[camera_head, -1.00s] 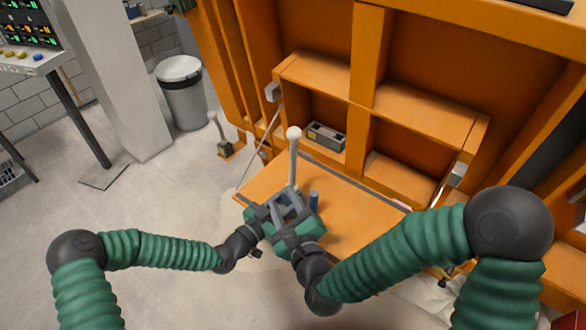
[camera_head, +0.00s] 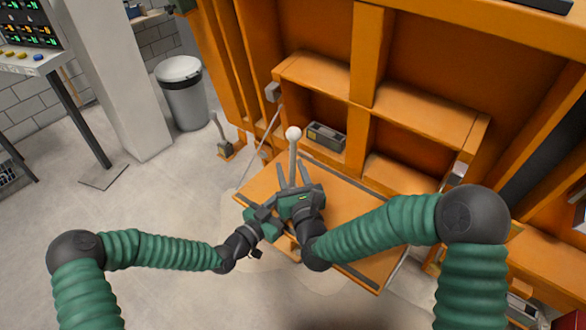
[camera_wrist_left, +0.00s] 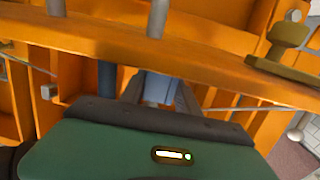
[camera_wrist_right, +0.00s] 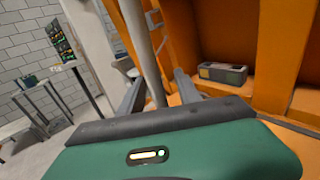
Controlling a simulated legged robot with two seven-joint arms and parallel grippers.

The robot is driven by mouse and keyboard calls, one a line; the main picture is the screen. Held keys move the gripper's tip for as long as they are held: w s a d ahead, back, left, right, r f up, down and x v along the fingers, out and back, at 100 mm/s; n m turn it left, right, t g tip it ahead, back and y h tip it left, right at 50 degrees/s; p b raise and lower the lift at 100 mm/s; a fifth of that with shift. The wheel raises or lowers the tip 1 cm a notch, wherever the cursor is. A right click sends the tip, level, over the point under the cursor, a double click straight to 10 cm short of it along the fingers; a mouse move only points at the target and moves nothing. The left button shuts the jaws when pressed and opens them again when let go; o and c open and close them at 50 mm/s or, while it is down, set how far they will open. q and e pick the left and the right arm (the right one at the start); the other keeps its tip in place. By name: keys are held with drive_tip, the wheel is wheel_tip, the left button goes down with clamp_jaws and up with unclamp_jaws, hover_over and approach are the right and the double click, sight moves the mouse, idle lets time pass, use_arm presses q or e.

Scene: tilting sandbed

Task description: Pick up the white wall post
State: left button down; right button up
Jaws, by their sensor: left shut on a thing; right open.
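The white wall post (camera_head: 292,158) stands upright over the orange board, with a round ball at its top. My right gripper (camera_head: 296,174) is open at the post's lower shaft. In the right wrist view the post (camera_wrist_right: 144,50) rises between the two spread fingers (camera_wrist_right: 155,90); I cannot tell whether either touches it. My left gripper (camera_head: 272,213) is low beside the right one, its fingertips partly hidden. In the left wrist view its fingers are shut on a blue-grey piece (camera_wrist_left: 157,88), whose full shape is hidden.
The tilted orange board (camera_head: 350,215) extends right of the grippers, below orange shelves (camera_head: 415,115). A grey box (camera_head: 326,135) sits on a shelf behind the post. A lever on a base (camera_head: 224,145) stands to the left. The floor at left is open.

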sight(290, 129)
drive_tip(key=shift+w+a, duration=0.2)
drive_tip(key=shift+w, duration=0.25)
clamp_jaws()
wheel_tip(290, 129, up, 13)
drive_tip(key=shift+f, duration=0.1)
idle(0.7)
